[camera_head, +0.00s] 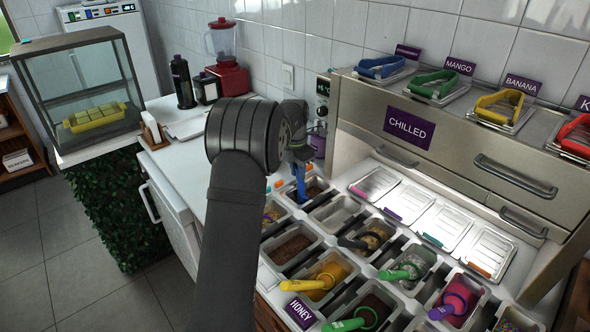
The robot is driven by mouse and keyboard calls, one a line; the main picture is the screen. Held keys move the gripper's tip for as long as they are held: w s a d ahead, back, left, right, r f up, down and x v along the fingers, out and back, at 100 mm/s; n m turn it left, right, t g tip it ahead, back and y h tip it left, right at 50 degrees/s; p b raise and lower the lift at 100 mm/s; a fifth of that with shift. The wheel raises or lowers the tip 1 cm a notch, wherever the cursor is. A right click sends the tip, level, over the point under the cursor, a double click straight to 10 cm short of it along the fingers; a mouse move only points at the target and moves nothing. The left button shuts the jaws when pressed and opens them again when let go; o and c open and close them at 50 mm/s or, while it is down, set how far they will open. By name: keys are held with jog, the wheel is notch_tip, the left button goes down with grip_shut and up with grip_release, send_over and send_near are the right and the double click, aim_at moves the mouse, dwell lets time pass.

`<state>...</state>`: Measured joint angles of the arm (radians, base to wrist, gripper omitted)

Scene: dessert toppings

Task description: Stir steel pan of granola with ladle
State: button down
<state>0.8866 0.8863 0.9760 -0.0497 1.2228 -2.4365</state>
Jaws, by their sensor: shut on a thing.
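My gripper (301,160) is at the back left of the topping counter, pointing down and partly hidden by my own arm. It is shut on an upright blue ladle handle (300,186). The ladle's lower end reaches down into a small steel pan (325,194) in the back row. Brown, crumbly contents, likely the granola (314,188), show in that pan. The ladle's bowl is hidden, so I cannot tell how deep it sits.
Several neighbouring pans hold toppings and coloured ladles, including a yellow ladle (319,283) and a black ladle (354,243). An empty pan (335,213) lies just in front. Closed metal lids (408,214) are to the right. The steel chilled cabinet (450,150) stands close behind.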

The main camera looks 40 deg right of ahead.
jog(key=shift+d, duration=2.15)
jog(key=shift+a, duration=0.2)
jog(key=shift+a, duration=2.7)
jog(key=d, duration=0.5)
jog(key=shift+d, duration=0.35)
jog(key=shift+r, duration=0.1)
notch_tip(320, 180, up, 13)
dwell(0.5)
dwell(0.3)
